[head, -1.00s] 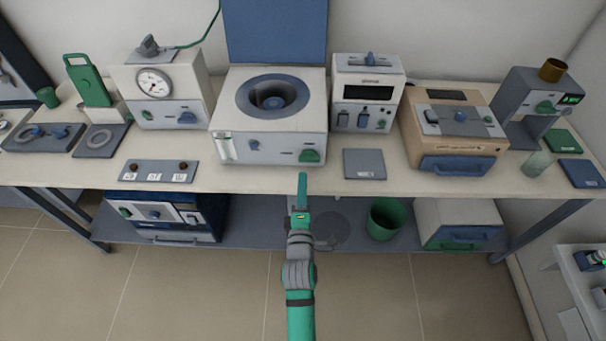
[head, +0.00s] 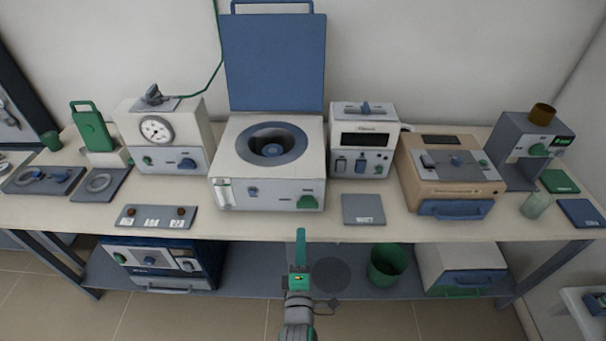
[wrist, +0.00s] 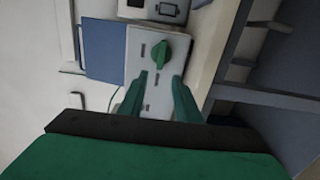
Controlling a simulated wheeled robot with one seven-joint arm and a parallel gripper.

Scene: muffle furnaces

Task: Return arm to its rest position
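My gripper (head: 300,249) points up the picture in the head view, in front of the bench's front edge and below the open-lidded furnace (head: 226,170). In the wrist view its two green fingers (wrist: 160,98) stand apart with nothing between their tips, so it is open and empty. Beyond the fingertips, the wrist view shows the same furnace's front panel (wrist: 141,75) with a green knob (wrist: 153,56). The fingers look apart from the panel.
The bench top (head: 350,234) carries several instruments, including a dial unit (head: 191,134) and a tan furnace (head: 440,173). On the lower shelf are a blue unit (head: 208,264), a green bin (head: 386,266) and a pale box (head: 436,254). Floor in front is clear.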

